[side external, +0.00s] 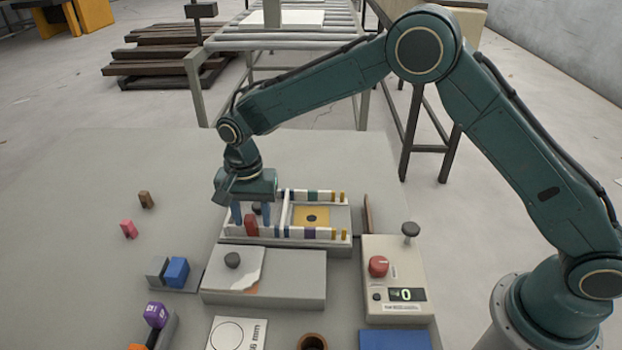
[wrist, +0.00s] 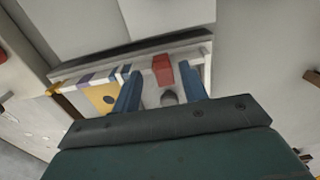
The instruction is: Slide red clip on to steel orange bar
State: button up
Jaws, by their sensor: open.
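A red clip (side external: 251,226) stands upright at the left part of the near rail of a pale frame (side external: 285,241). It also shows in the wrist view (wrist: 162,69), between my fingertips. My gripper (side external: 250,219) points down over the left end of the frame. Its two blue fingers are open, one to each side of the clip; I cannot tell whether they touch it. The near bar carries coloured pieces and has orange ends (side external: 339,234). The far bar also has orange ends (side external: 338,196). Whether the clip is around the near bar is unclear.
A yellow plate (side external: 311,217) with a dark knob lies inside the frame. A grey block (side external: 290,285) is in front, with a control box (side external: 393,280) to its right. Pink (side external: 128,229) and brown (side external: 146,199) pieces lie at left, where the table is mostly clear.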

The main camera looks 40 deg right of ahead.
aim_at(249, 217)
notch_tip(249, 217, up, 14)
jog(key=shift+f, duration=0.25)
dwell(0.3)
dwell(0.3)
jog(key=shift+a+f, duration=0.1)
jog(key=shift+f, duration=0.1)
jog(key=c, duration=0.6)
jog(key=shift+n, duration=0.8)
notch_tip(249, 217, down, 4)
jog(key=shift+w+a+f, duration=0.1)
jog(key=shift+w+a, duration=0.05)
grip_shut()
jog(key=shift+f, duration=0.15)
jog(key=shift+f, duration=0.1)
jog(key=shift+f, duration=2.85)
